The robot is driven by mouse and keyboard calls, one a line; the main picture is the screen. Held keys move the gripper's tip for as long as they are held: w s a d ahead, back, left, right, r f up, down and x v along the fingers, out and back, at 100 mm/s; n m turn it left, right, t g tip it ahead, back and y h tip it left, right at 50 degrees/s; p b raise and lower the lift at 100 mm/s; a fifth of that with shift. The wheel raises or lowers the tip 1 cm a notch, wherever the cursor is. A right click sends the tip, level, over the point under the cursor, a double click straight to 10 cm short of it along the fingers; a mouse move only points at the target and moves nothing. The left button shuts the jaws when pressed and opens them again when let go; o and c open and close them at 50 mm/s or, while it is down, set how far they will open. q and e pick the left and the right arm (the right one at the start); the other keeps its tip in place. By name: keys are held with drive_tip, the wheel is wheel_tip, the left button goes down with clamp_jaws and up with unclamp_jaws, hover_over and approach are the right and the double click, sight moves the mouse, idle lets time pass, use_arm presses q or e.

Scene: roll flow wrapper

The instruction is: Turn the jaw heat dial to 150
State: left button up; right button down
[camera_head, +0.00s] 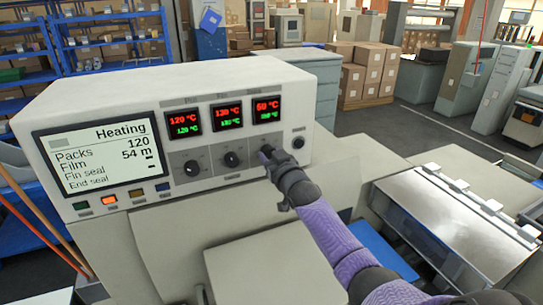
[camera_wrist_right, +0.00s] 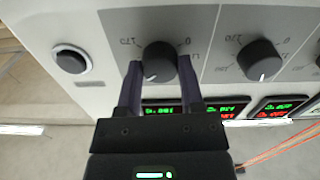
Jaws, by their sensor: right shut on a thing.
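The jaw heat dial (camera_wrist_right: 160,60) is a dark round knob with a white pointer mark, the rightmost of three on the cream control panel (camera_head: 306,88). The display (camera_head: 267,109) above shows a red 50 °C over a small green number, too small to read surely. My left gripper is out of view.
A round black button (camera_head: 298,142) is just right of the gripped dial. The screen (camera_head: 97,154) reads "Heating". A steel-covered unit (camera_head: 450,225) lies at right.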

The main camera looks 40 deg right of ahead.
drive_tip(key=shift+c, duration=1.2)
unclamp_jaws()
drive_tip(key=v, duration=1)
